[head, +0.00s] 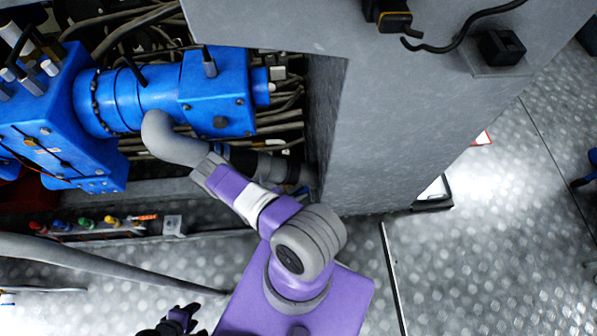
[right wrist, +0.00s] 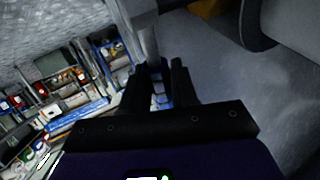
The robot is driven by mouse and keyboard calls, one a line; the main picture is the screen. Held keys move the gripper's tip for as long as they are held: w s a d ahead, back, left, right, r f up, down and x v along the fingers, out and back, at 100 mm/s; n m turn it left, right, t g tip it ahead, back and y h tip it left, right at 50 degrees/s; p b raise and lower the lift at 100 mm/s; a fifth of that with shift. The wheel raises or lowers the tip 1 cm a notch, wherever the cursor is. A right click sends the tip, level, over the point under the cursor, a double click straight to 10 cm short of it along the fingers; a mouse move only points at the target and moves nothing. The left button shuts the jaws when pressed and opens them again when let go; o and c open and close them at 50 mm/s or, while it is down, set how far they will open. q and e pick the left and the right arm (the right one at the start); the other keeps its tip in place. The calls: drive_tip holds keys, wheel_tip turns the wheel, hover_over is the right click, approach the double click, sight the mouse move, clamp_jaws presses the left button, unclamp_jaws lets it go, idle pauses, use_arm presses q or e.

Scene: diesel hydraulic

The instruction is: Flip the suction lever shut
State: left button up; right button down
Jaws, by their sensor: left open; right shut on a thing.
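In the right wrist view, the dark fingers of my right gripper (right wrist: 164,70) are closed around the end of a grey bar (right wrist: 147,38), which looks like the suction lever. The bar runs from the top edge down to the fingertips. The exact contact is dark and hard to see. In the head view my right arm reaches toward the gap beside the grey cabinet, and the lever cannot be made out there. My left gripper (head: 187,311) is open and empty at the bottom edge of the head view, over the floor and away from the machinery.
A blue pump assembly (head: 140,100) with hoses fills the upper left of the head view. A large grey cabinet (head: 420,110) stands right of the gap. Small coloured valves (head: 85,222) line the lower left ledge. Metal tread floor (head: 480,250) is clear at lower right.

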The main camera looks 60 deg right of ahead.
drive_tip(key=c, duration=1)
unclamp_jaws()
drive_tip(key=shift+o, duration=0.2)
drive_tip(key=p+v, duration=0.1)
drive_tip(key=v, duration=0.6)
drive_tip(key=shift+w+a, duration=0.2)
drive_tip(key=shift+a, duration=0.05)
drive_tip(key=shift+r, duration=0.1)
